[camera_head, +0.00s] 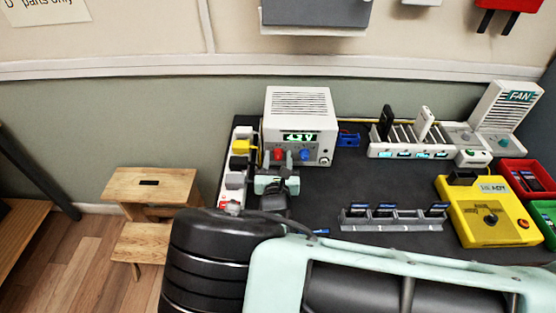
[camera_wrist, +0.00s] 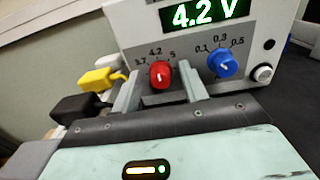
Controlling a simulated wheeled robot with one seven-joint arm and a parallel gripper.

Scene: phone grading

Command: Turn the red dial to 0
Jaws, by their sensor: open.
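The red dial (camera_wrist: 160,75) is on the front of a white power supply box (camera_head: 289,105), to the left of a blue dial (camera_wrist: 222,65). The scale around the red dial reads 3.7, 4.2 and 5, and its white mark points up near 4.2. The green display (camera_wrist: 205,13) reads 4.2 V. The red dial also shows in the head view (camera_head: 279,154). My gripper (camera_wrist: 160,88) is open, with one finger on each side of the red dial. I cannot tell whether the fingers touch it.
Plugs, one yellow (camera_wrist: 97,79), stand on a strip left of the box. A grey rack (camera_head: 392,220), a yellow device (camera_head: 487,222) and red bin (camera_head: 527,180) are to the right. A white slotted rack (camera_head: 400,145) stands behind. The dark table middle is clear.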

